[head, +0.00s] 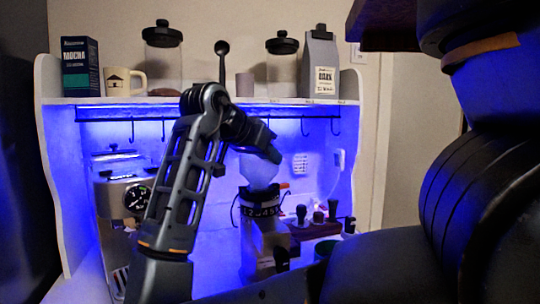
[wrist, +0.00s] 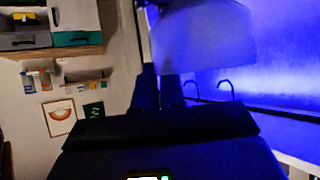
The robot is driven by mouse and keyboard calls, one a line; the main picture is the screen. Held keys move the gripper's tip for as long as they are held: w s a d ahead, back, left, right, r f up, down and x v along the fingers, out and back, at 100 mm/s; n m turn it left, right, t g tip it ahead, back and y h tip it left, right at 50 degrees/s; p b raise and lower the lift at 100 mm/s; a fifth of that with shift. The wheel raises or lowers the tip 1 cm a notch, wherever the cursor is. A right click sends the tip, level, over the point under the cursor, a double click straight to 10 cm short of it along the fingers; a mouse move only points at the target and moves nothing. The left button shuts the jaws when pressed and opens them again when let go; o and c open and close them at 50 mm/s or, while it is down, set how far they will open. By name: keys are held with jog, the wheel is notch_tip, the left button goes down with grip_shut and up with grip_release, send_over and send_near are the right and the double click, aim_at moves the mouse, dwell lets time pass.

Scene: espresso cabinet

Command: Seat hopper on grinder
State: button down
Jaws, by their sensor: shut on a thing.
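The translucent, pale blue hopper (head: 259,172) is in my gripper (head: 268,152), narrow end down, in the head view. It is directly over the grinder (head: 262,238), which has a dark collar with white numbers (head: 260,203). The hopper's lower end meets the top of the collar in the picture; I cannot tell whether it is seated or just above. My gripper is shut on the hopper's upper part, and its dark fingers hide part of it. The hopper also fills the upper middle of the wrist view (wrist: 205,42).
An espresso machine (head: 124,195) stands left, partly behind my arm. Tampers (head: 302,214) and small tools on a stand (head: 316,230) are close right of the grinder. Above, a shelf (head: 140,100) holds jars, a mug and bags; hooks hang from a rail (head: 290,118) below it.

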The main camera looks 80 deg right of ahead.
jog(key=c, duration=1.1)
grip_release()
jog(key=shift+c, duration=0.2)
jog(key=shift+o, duration=0.3)
jog(key=o, duration=0.5)
jog(key=shift+r+p, duration=3.2)
jog(key=shift+r, duration=0.3)
